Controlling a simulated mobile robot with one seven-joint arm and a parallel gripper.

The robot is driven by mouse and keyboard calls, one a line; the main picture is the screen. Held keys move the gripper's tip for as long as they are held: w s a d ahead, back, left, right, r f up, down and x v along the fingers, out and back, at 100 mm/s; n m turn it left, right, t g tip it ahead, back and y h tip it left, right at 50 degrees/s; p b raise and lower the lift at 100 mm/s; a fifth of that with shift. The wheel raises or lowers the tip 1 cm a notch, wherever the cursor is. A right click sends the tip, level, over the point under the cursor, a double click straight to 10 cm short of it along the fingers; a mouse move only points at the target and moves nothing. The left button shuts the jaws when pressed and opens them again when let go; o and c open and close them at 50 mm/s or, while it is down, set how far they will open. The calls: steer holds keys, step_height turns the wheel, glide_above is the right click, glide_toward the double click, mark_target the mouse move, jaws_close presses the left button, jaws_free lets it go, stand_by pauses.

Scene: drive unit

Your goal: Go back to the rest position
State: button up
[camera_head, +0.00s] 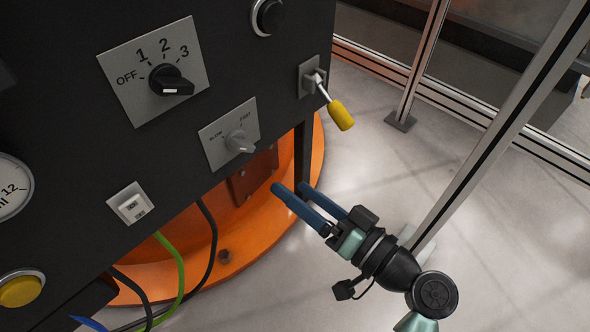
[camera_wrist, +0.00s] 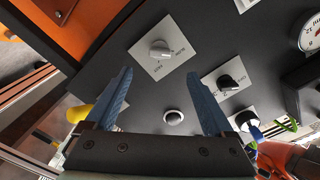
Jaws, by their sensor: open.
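My gripper (camera_head: 293,188) has two blue fingers and is open and empty. In the head view it is at the lower middle, right of the dark panel (camera_head: 60,100), beside the orange base. In the wrist view the open fingers (camera_wrist: 164,82) spread apart toward the panel, with nothing between them but panel face. The grey slow/fast knob (camera_head: 239,141) is just beyond the fingers and also shows in the wrist view (camera_wrist: 160,50). I see no contact between the fingers and the panel, though the exact gap is hard to tell.
The panel carries a black rotary switch (camera_head: 170,80), a yellow-tipped lever (camera_head: 340,114), a white socket (camera_head: 131,204), a yellow button (camera_head: 20,290) and a gauge (camera_head: 12,188). Cables hang below. An aluminium post (camera_head: 500,125) stands right of my arm. Open floor (camera_head: 385,165) lies between.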

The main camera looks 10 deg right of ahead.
steer(key=w+a+r+n+t+h+p, duration=0.1)
steer(key=w+r+h+p, duration=0.15)
steer(key=r, duration=0.75)
steer(key=w+a+r+n+t+h+p, duration=0.1)
steer(key=w+r+t+p, duration=0.2)
steer(key=r, duration=0.8)
steer(key=w+a+r+h+p, duration=0.25)
steer(key=r+p, duration=0.25)
steer(key=r, duration=0.5)
steer(key=s+a+r+t+h+p, duration=0.1)
steer(key=s+r+t+h+p, duration=0.2)
steer(key=r, duration=0.8)
steer(key=s+a+r+t+p, duration=0.1)
steer(key=s+r+t+p, duration=0.35)
steer(key=r, duration=0.75)
steer(key=s+a+r+t+h+p, duration=0.1)
steer(key=s+r+t+h, duration=0.1)
steer(key=s+r, duration=0.65)
steer(key=w+r+p, duration=0.1)
steer(key=r+p, duration=1.6)
steer(key=r, duration=0.2)
steer(key=w+r+p, duration=0.2)
steer(key=r+p, duration=1.6)
steer(key=shift+w+d+r+g+p, duration=0.2)
steer(key=shift+w+r+g+p, duration=0.05)
steer(key=shift+r+g+p, duration=0.1)
steer(key=shift+o, duration=1)
steer(key=shift+r, duration=0.2)
steer(key=shift+f, duration=0.1)
